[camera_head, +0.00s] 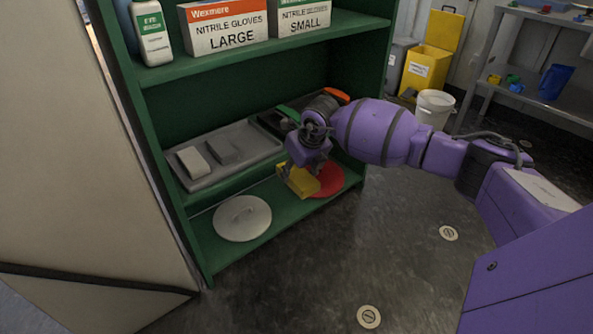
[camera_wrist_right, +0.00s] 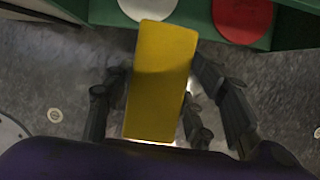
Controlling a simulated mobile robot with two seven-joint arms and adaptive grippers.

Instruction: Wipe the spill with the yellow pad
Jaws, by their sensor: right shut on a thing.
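The yellow pad (camera_head: 302,183) is a rectangular block in my right gripper (camera_head: 303,170), near the lower shelf's front edge. In the right wrist view the pad (camera_wrist_right: 160,75) sits between the dark fingers of the right gripper (camera_wrist_right: 160,105), which is shut on it. A flat red round patch (camera_head: 328,181) lies on the lower green shelf, just right of and behind the pad; it also shows in the wrist view (camera_wrist_right: 243,16). I cannot tell whether it is the spill or a disc. The pad hides part of it in the head view. My left gripper is not in view.
A pale round disc (camera_head: 242,218) lies on the lower shelf (camera_head: 215,255), left of the pad. Grey trays (camera_head: 240,165) stand on the shelf above. Glove boxes (camera_head: 225,28) and a bottle (camera_head: 150,35) are higher. Open floor (camera_head: 380,240) lies in front.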

